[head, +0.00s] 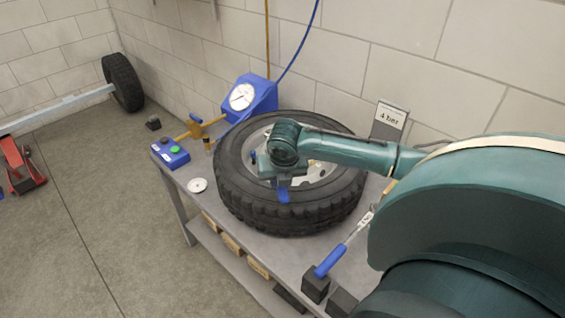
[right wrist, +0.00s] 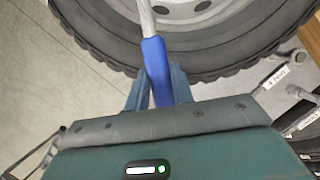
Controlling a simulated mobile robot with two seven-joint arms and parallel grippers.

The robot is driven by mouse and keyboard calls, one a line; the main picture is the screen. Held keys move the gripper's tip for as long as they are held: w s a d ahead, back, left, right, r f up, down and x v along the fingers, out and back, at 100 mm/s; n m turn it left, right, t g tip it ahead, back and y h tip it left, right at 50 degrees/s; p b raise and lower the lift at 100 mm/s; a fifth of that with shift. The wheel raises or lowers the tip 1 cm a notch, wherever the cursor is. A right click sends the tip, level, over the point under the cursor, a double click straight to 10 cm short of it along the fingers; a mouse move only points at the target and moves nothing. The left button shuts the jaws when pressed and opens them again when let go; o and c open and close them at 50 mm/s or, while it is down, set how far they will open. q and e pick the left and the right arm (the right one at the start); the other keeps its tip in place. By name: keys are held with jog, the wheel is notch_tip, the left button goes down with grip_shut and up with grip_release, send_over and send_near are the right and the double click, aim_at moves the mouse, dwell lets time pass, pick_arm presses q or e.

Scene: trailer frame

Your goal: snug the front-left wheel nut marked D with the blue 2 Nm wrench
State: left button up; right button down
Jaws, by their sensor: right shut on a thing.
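My right gripper (right wrist: 155,88) is shut on the blue handle of a wrench (right wrist: 157,65). The wrench's silver shaft runs up over the wheel in the right wrist view; its head is out of that view. In the head view, my right gripper (head: 280,180) is above a black tyre with a pale rim (head: 230,180), lying flat on the bench. A bit of blue handle (head: 284,195) shows below my wrist. My wrist hides the hub. The letter D cannot be read on any nut, and contact between wrench and nut cannot be seen. My left gripper is not in view.
Another blue-handled wrench (head: 330,261) with a tag rests on dark blocks at the bench's front right. A blue gauge (head: 243,96), a button box (head: 170,153) and a white disc (head: 197,185) surround the tyre. A "4 bar" sign (head: 390,117) stands behind it.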

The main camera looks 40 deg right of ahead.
jog(key=shift+w+a+m, duration=0.7)
jog(key=shift+w+a, duration=0.1)
jog(key=shift+a, duration=0.3)
jog(key=shift+w+a+m+g+h, duration=0.3)
jog(key=shift+w+a+m, duration=0.3)
jog(key=shift+w+a, duration=0.2)
jog(key=shift+w+a+r+m, duration=0.1)
jog(key=shift+w+a+m, duration=0.25)
jog(key=shift+m, duration=0.05)
jog(key=shift+w+a+m+g+h, duration=0.15)
jog(key=shift+w+a+m, duration=0.25)
jog(key=shift+w+a, duration=0.25)
jog(key=shift+w+a+m+g+h, duration=0.15)
jog(key=shift+w+a+m, duration=0.25)
jog(key=shift+w, duration=0.3)
